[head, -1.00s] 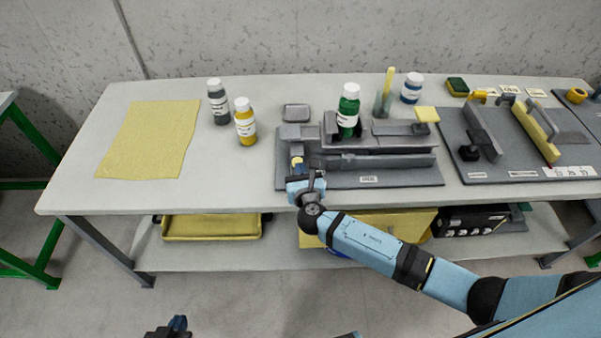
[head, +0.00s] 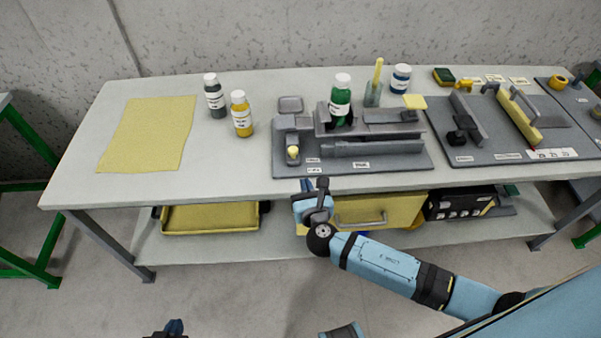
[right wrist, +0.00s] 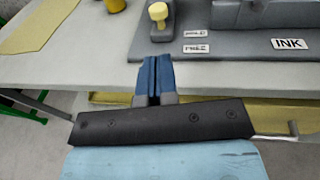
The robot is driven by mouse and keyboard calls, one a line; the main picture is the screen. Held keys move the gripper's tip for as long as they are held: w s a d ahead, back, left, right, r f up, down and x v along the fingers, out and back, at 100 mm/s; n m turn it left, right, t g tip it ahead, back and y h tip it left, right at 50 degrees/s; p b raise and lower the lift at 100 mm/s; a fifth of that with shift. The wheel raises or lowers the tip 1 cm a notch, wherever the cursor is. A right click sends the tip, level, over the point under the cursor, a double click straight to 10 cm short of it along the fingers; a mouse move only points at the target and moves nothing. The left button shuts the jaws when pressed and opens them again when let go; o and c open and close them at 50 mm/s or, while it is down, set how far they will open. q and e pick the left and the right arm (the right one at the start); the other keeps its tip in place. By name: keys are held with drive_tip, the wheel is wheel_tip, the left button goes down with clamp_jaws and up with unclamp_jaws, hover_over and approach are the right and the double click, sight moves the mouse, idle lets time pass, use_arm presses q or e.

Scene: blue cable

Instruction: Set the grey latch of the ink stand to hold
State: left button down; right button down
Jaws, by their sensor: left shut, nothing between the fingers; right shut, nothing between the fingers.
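The ink stand (head: 400,160) is a dark grey base with grey blocks on the table, marked INK. Its latch shows as a pale yellow knob (head: 293,152) at the stand's front left; in the right wrist view the knob (right wrist: 158,12) stands on a grey block, left of two small labels. The lower label (right wrist: 196,48) reads FREE; the upper label (right wrist: 196,33) is hard to read, and the knob is nearer to it. My right gripper (head: 312,186) is shut and empty, in front of the table edge, apart from the knob. My left gripper (head: 177,325) is shut at the bottom edge.
A green bottle (head: 340,103) stands in the ink stand. A yellow bottle (head: 242,115) and a grey bottle (head: 215,97) stand left of it. A yellow cloth (head: 148,133) lies further left. Another grey board (head: 505,145) lies right. A yellow drawer (head: 380,210) is below.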

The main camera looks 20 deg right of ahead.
drive_tip(key=s, duration=0.2)
drive_tip(key=shift+s+a+r, duration=0.2)
drive_tip(key=shift+s+a, duration=0.05)
drive_tip(key=shift+s, duration=0.1)
drive_tip(key=s+r+m+g+y+p, duration=0.2)
drive_tip(key=s+m+p, duration=0.3)
drive_tip(key=s+m, duration=0.5)
drive_tip(key=s+d+r+m+g+y+p, duration=0.1)
drive_tip(key=s+m+p, duration=0.5)
drive_tip(key=m, duration=1.5)
drive_tip(key=s+r+g+y, duration=0.1)
drive_tip(key=s+g+y, duration=0.1)
drive_tip(key=s, duration=0.1)
drive_tip(key=shift+s, duration=0.4)
